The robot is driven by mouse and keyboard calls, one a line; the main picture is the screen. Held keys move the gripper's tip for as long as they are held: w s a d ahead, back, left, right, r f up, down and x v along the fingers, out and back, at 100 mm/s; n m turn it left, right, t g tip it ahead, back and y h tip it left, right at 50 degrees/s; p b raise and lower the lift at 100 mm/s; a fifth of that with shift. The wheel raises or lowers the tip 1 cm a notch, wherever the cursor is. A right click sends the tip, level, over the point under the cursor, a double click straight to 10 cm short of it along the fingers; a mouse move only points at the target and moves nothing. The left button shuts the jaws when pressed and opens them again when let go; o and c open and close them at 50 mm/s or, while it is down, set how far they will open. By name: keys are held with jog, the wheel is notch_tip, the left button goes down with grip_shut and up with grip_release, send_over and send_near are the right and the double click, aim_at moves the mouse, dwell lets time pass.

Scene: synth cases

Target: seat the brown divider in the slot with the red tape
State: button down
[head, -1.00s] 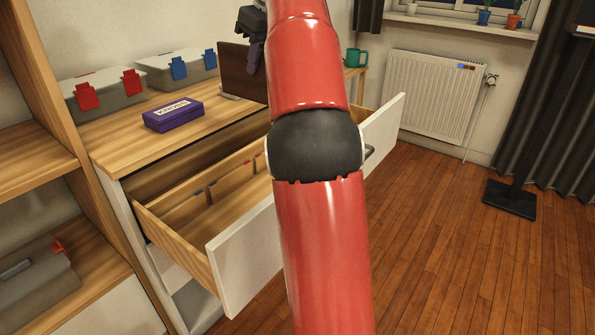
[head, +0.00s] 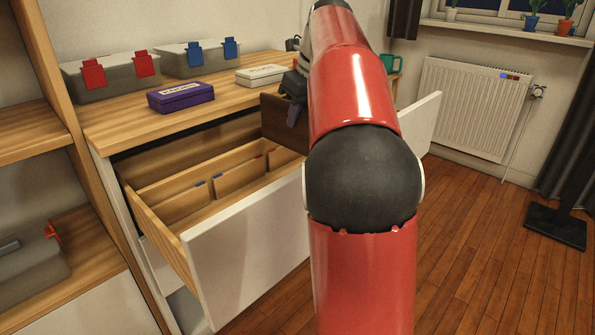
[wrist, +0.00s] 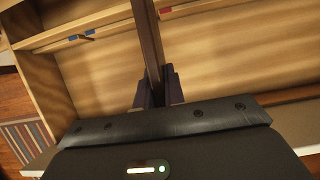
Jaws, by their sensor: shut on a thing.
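The brown divider (head: 273,118) is upright in my gripper (head: 293,112), over the far right part of the open drawer (head: 245,245). The wrist view shows the divider (wrist: 150,45) edge-on between the two dark fingers (wrist: 159,92). Red tape (wrist: 168,13) lies just right of the divider there, and blue tape (wrist: 80,37) lies further left. In the head view, red tape marks (head: 272,151) are close to the divider's lower left, and blue marks (head: 201,184) are further left. My arm hides the drawer's right end. I cannot tell whether the lower edge is in a slot.
Light wooden partitions (head: 235,178) stand in the drawer. On the cabinet top are a purple box (head: 180,97), a white box (head: 262,75), grey cases with red (head: 110,80) and blue latches (head: 197,60), and a green mug (head: 391,64). A shelf (head: 45,130) stands at left.

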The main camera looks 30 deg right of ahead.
notch_tip(320, 180, down, 10)
jog(key=b, duration=0.3)
jog(key=shift+f, duration=0.25)
jog(key=shift+f, duration=0.15)
jog(key=c, duration=1.5)
grip_release()
jog(key=p+v, duration=0.3)
jog(key=v, duration=0.9)
jog(key=shift+r, duration=0.25)
